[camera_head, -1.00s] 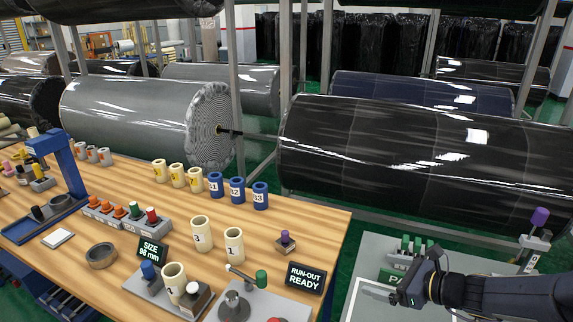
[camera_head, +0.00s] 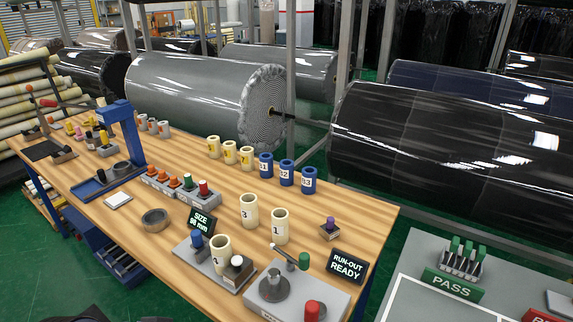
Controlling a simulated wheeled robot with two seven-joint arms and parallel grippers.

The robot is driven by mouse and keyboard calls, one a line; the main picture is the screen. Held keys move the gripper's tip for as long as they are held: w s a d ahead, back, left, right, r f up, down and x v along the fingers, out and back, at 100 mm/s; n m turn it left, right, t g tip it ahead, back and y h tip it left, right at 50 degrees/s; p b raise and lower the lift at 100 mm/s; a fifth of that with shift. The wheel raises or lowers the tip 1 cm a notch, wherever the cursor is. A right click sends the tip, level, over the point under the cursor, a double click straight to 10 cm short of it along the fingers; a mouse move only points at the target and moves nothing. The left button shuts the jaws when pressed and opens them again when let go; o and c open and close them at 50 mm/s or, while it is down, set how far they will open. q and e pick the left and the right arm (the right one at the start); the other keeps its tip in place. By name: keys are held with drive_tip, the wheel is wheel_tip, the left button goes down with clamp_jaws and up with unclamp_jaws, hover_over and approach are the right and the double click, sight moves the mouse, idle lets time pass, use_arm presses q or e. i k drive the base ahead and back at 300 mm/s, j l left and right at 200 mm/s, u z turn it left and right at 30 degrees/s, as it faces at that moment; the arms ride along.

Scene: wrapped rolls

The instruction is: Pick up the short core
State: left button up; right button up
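Two cream cores stand upright on the wooden table (camera_head: 110,215): the core marked 3 (camera_head: 249,211) and the core marked 1 (camera_head: 280,226). A third cream core (camera_head: 220,254) stands on a grey gauge plate beside a blue-topped post (camera_head: 197,240); its number is not clear. It looks about as tall as the others, and I cannot tell which core is the short one. A small sign (camera_head: 201,221) behind the gauge reads SIZE 98 mm. Neither of my grippers is in view.
Three blue cores (camera_head: 286,172) and three yellow-labelled cores (camera_head: 230,152) stand along the back edge. A run-out fixture (camera_head: 290,290), a RUN-OUT READY sign (camera_head: 347,265) and a tape ring (camera_head: 155,220) are nearby. A PASS table (camera_head: 430,250) is at right.

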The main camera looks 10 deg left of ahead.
sight(220, 245)
drive_tip(key=i+j+z, duration=0.3)
drive_tip(key=j, duration=1)
drive_tip(key=j+z, duration=0.3)
drive_tip(key=j, duration=0.95)
drive_tip(key=k+j+z, duration=0.15)
drive_tip(key=j+z, duration=0.15)
drive_tip(key=j, duration=1)
